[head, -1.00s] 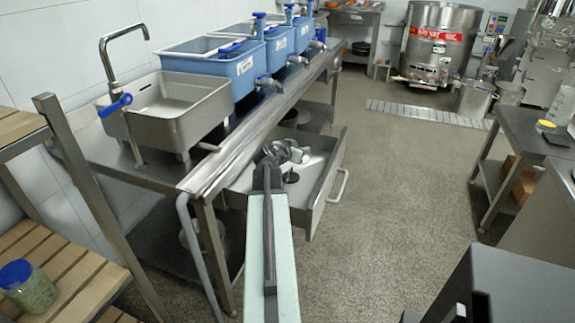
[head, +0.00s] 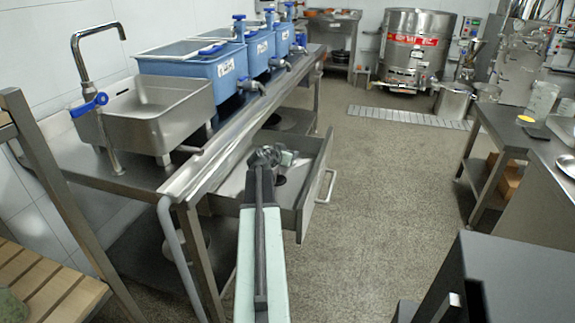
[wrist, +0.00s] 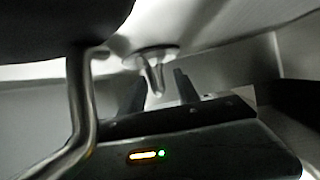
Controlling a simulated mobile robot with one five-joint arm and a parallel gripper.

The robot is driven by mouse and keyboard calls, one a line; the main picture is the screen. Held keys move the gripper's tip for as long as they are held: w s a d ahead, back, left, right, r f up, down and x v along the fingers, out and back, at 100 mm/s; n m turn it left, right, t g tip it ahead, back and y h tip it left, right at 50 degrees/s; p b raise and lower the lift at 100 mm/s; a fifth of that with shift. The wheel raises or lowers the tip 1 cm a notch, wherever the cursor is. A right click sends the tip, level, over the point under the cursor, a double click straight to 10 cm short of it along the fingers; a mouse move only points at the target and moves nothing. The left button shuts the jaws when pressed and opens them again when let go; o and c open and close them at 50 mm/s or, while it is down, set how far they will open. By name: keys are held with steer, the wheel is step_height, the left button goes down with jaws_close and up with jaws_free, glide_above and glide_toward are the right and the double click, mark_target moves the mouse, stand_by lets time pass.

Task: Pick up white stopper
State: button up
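My gripper (wrist: 158,76) shows in the wrist view with its two dark fingers apart. A pale, glossy round piece with short prongs (wrist: 150,54) is just beyond and between the fingertips. I cannot tell whether it is the white stopper or a fixed metal fitting. No gap or contact with the fingers can be judged. In the head view my gripper end (head: 268,156) is over the open drawer (head: 305,195) under the steel counter. My arm hides part of the drawer's inside. No white stopper can be made out clearly there.
A steel sink (head: 158,120) and blue tubs (head: 190,75) with taps stand on the counter (head: 190,185) above. A bent metal bar (wrist: 82,100) is close on the left in the wrist view. Open floor (head: 385,210) lies right of the drawer. A steel table (head: 500,125) stands further right.

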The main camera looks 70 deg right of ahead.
steer(key=shift+d+f, duration=0.2)
steer(key=shift+d, duration=0.2)
steer(key=shift+a+r, duration=0.1)
jaws_close()
